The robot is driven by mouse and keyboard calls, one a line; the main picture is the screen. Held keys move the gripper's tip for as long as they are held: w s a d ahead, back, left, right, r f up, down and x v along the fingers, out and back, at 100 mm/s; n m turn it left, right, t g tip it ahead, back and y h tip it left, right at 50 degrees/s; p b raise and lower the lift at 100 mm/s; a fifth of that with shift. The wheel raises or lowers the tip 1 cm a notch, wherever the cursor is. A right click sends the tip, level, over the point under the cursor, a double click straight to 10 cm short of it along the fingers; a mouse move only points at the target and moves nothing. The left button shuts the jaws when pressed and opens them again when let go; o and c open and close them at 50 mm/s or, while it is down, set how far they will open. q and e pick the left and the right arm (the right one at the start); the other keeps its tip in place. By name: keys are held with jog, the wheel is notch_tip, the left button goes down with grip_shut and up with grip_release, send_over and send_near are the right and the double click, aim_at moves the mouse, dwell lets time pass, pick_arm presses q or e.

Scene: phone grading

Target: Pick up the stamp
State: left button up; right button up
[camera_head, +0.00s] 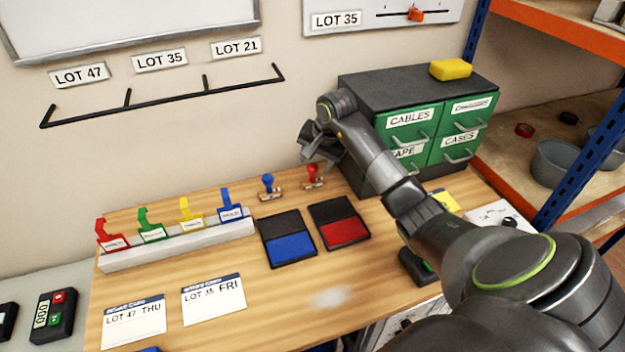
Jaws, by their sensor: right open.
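Two stamps stand upright at the back of the wooden table. The blue-handled stamp (268,184) is on the left and the red-handled stamp (313,175) is on the right. My right gripper (310,150) is open and empty, just above the red-handled stamp as seen in the head view. I cannot tell how far it is from the handle. An open blue ink pad (291,248) and an open red ink pad (343,231) lie in front of the stamps. My left gripper is not in view.
A rack (180,245) with several coloured tags stands at the left. Two lot cards (212,300) lie in front of it. A green drawer cabinet (410,110) stands close behind my right arm. Orange shelving (560,40) is at the right. The table's front middle is clear.

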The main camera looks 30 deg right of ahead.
aim_at(312, 175)
jog(key=shift+b+x, duration=0.45)
jog(key=shift+x, duration=0.65)
jog(key=shift+w+a+f, duration=0.1)
jog(key=shift+w+f, duration=0.05)
jog(key=shift+f, duration=0.15)
jog(key=shift+c, duration=0.2)
jog(key=c, duration=1)
jog(key=shift+r, duration=0.15)
